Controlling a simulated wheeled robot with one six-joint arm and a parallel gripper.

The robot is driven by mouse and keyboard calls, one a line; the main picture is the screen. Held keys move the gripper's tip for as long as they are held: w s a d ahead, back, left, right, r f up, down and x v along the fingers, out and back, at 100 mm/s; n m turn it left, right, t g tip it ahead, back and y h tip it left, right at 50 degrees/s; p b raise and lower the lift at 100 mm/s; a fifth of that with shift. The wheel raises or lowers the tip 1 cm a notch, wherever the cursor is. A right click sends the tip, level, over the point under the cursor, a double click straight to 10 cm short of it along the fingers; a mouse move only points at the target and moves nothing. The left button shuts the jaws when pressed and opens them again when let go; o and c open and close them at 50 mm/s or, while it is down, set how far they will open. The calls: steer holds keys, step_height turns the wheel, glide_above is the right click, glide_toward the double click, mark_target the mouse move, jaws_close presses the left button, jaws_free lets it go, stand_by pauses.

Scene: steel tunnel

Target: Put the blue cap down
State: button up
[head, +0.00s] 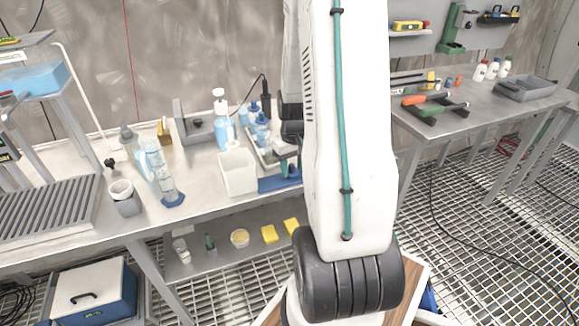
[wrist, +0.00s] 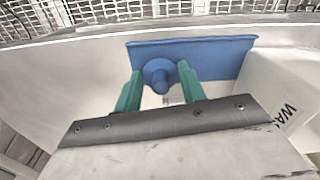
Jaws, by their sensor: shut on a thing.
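In the wrist view my gripper (wrist: 162,88) has two teal fingers, one on each side of the blue cap (wrist: 158,74), and is shut on it. The cap is hard to make out there, partly hidden by my arm.
A white bin with lettering (wrist: 287,92) stands close right of the mat in the wrist view; the head view shows it (head: 238,172) on the left. A tray of bottles (head: 262,150) is behind. A measuring cylinder (head: 167,186) and cup (head: 123,197) stand farther left.

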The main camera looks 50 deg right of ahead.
mark_target(292, 165)
steer(key=shift+f, duration=0.2)
steer(key=o, duration=0.9)
steer(key=shift+o, duration=0.2)
steer(key=shift+r, duration=0.1)
step_height(292, 165, up, 12)
steer(key=a+r+n, duration=0.1)
steer(key=a+r, duration=0.4)
steer(key=a, duration=0.3)
steer(key=a+r+n, duration=0.1)
steer(key=a+r, duration=0.4)
steer(key=a, duration=0.3)
steer(key=s+a+r+n+t, duration=0.1)
steer(key=s+a+r+n, duration=0.1)
steer(key=s+a, duration=1)
steer(key=shift+s+a+r+n, duration=0.3)
steer(key=shift+a+r, duration=0.45)
steer(key=shift+a, duration=0.4)
